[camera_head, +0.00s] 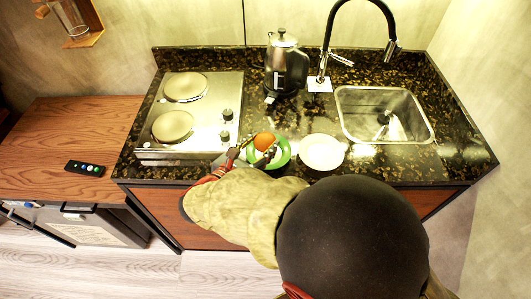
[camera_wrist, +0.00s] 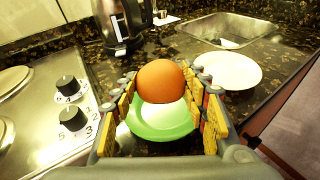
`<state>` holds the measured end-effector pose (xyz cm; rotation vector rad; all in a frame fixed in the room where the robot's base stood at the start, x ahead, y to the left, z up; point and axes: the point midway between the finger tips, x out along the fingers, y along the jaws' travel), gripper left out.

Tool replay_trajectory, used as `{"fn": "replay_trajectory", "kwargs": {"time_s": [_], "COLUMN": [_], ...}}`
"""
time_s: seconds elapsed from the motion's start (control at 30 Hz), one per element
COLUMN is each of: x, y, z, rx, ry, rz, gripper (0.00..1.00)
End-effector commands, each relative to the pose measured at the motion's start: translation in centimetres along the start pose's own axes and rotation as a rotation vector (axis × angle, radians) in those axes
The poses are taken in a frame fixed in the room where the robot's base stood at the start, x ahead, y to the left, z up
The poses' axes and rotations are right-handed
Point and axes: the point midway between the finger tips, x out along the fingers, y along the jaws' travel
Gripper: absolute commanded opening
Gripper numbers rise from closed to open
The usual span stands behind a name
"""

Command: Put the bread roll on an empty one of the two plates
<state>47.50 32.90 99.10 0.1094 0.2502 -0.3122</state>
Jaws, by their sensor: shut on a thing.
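The bread roll (camera_head: 264,141) is a smooth, round, orange-brown piece; it also shows in the wrist view (camera_wrist: 161,80). My gripper (camera_head: 262,148) is shut on it, with one finger on either side in the wrist view (camera_wrist: 163,88). The roll is over the green plate (camera_head: 282,156), which shows below and between the fingers in the wrist view (camera_wrist: 160,133). A bright white patch shows on the green plate under the roll; I cannot tell whether it is glare or an object. The white plate (camera_head: 321,152) stands empty to the right, also in the wrist view (camera_wrist: 228,70).
A two-plate hob (camera_head: 195,130) with knobs is at the left of the dark counter. A kettle (camera_head: 282,68) stands behind the plates. A sink (camera_head: 384,115) with a black tap (camera_head: 327,48) is at the right. A remote (camera_head: 85,168) lies on the wooden cabinet.

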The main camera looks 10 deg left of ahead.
Motion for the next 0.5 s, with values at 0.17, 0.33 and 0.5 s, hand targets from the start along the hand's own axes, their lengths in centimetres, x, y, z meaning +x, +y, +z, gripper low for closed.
{"fn": "replay_trajectory", "kwargs": {"time_s": [0.17,0.33,0.5], "x": [2.1,2.9,4.0], "y": [0.1,0.1,0.0], "z": [-1.5,-2.0,-4.0], "rx": [0.002,0.002,0.000], "ry": [-0.002,-0.001,-0.001], "rz": [0.000,0.001,0.001], "gripper": [0.19,0.19,0.19]}}
